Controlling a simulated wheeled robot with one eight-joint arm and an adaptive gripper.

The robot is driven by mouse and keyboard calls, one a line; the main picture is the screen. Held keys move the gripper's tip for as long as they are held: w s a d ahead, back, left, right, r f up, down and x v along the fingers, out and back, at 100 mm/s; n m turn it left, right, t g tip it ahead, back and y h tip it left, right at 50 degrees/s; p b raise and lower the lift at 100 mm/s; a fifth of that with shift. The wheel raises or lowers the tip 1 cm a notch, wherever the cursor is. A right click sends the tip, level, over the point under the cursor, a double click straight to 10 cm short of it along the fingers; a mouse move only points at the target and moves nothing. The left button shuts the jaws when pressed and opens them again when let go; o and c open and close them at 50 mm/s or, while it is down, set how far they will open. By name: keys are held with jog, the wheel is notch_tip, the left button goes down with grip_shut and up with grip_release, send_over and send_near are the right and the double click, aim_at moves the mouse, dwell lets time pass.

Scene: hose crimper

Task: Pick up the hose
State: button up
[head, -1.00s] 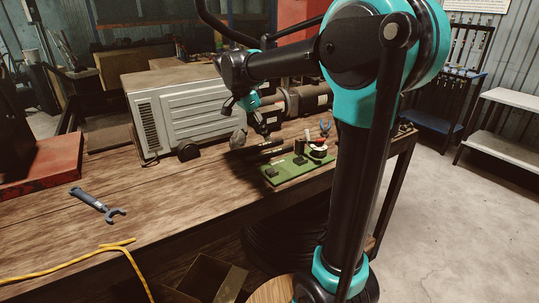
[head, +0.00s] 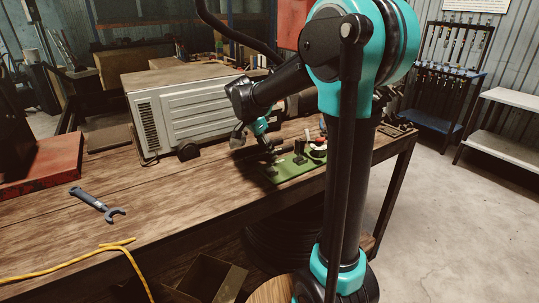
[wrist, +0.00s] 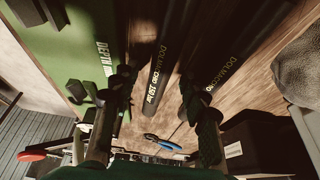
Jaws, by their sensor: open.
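In the wrist view, a black hose (wrist: 168,55) with yellow lettering lies lengthwise, between the two fingers of my gripper (wrist: 158,88). The fingers are apart; I cannot tell whether either one touches it. A second black hose (wrist: 232,65) with yellow lettering lies to its right, by the right finger. A green board (wrist: 85,35) marked "DEPTH" is on the left. In the head view, my gripper (head: 270,150) points down low over the bench beside the green board (head: 290,172); the hoses there are mostly hidden by my arm.
Blue-handled pliers (wrist: 162,142) lie below the hoses in the wrist view. A grey rounded object (wrist: 300,70) is at right.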

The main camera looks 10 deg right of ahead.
jog(key=shift+c, duration=0.6)
grip_shut()
jog(key=shift+r, duration=0.15)
